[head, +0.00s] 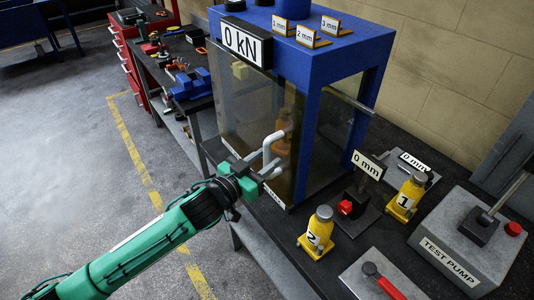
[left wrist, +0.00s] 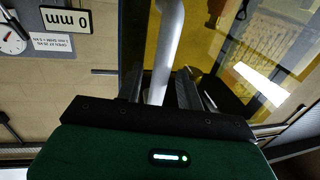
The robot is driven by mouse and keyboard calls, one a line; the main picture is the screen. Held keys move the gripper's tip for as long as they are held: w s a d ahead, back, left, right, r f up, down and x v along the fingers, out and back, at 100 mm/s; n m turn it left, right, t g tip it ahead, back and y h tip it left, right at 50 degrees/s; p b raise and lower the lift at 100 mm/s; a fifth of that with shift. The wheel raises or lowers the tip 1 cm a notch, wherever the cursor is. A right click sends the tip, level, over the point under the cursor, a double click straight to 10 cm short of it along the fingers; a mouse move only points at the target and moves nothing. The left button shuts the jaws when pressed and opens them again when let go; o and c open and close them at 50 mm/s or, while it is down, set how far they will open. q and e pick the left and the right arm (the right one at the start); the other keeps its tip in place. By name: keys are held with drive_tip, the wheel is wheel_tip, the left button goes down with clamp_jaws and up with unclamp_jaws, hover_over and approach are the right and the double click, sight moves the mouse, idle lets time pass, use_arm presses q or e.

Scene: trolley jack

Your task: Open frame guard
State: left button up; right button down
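The frame guard (head: 240,110) is a clear, tinted panel on the front of the blue press frame (head: 345,48), and it looks closed. Its pale bent handle (head: 267,152) stands out from the panel. My left gripper (head: 262,173) is at the handle's lower part. In the left wrist view the handle (left wrist: 167,40) runs down between the two dark fingers of the gripper (left wrist: 160,90). Narrow gaps seem to show on both sides of it, so the fingers look open around it. My right gripper is in neither view.
Yellow jacks 1 (head: 408,197) and 2 (head: 318,234) stand on the dark bench right of the frame, near the test pump (head: 465,240). A tool bench (head: 175,75) stands behind at left. The floor at left is clear.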

use_arm(q)
drive_tip(key=shift+w+d, duration=0.35)
drive_tip(key=shift+w, duration=0.05)
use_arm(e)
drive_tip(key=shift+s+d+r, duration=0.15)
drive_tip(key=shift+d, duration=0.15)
use_arm(q)
clamp_jaws()
